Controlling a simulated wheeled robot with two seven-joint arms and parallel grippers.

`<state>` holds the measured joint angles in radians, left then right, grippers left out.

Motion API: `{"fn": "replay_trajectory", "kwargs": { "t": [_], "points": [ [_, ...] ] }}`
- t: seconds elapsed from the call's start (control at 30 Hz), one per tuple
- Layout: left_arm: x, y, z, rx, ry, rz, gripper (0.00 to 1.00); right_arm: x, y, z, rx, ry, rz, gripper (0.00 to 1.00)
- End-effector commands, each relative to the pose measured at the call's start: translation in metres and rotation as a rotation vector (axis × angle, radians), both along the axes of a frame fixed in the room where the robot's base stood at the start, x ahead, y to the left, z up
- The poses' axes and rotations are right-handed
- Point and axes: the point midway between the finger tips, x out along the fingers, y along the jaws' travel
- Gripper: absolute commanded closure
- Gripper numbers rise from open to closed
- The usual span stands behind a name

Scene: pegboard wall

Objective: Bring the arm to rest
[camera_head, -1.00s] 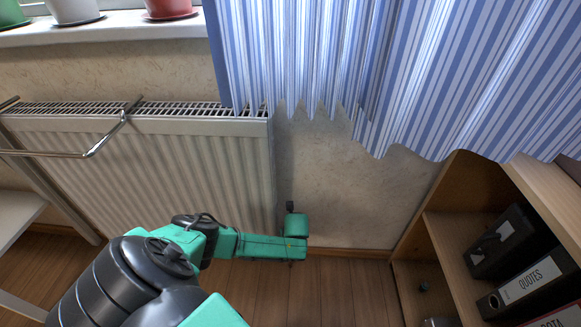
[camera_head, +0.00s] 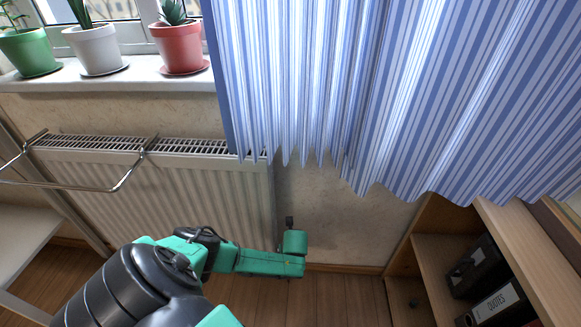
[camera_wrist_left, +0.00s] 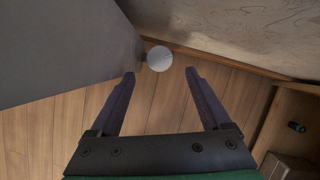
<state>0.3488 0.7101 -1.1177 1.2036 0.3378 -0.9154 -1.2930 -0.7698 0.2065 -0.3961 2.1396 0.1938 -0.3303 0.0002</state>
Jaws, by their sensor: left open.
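My left arm (camera_head: 265,262), green and black, reaches in from the lower left in the head view. It is bent, and its far end is low in front of the wall, just right of the radiator. In the left wrist view my left gripper (camera_wrist_left: 159,73) has its two dark fingers apart with nothing held between them. A pale round disc (camera_wrist_left: 159,58) shows just beyond the fingertips; I cannot tell what it is. The fingers are not clearly visible in the head view. My right gripper is in neither view.
A radiator (camera_head: 160,190) stands behind the arm, with a metal rail (camera_head: 90,187) at its left. A striped curtain (camera_head: 400,90) hangs above. A wooden shelf (camera_head: 430,250) with binders is at right. Potted plants line the windowsill (camera_head: 120,77). The wooden floor (camera_head: 320,295) looks clear.

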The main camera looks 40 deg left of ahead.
Motion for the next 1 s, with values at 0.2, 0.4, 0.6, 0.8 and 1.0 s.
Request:
{"fn": "replay_trajectory", "kwargs": {
  "t": [0.2,0.4,0.6,0.8,1.0],
  "points": [
    [0.000,-0.001,-0.001,-0.001,0.000,0.000,0.19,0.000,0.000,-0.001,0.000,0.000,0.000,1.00],
    [-0.002,-0.010,-0.003,-0.020,-0.003,0.012,0.19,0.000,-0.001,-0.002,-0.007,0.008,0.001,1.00],
    [-0.033,-0.111,-0.009,-0.254,-0.032,0.268,0.19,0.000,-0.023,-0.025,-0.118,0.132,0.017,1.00],
    [-0.072,-0.194,0.022,-0.527,-0.059,0.810,0.19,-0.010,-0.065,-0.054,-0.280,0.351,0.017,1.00],
    [-0.102,-0.194,0.052,-0.635,-0.089,1.328,0.19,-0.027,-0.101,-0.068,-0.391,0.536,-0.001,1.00]
  ]
}}
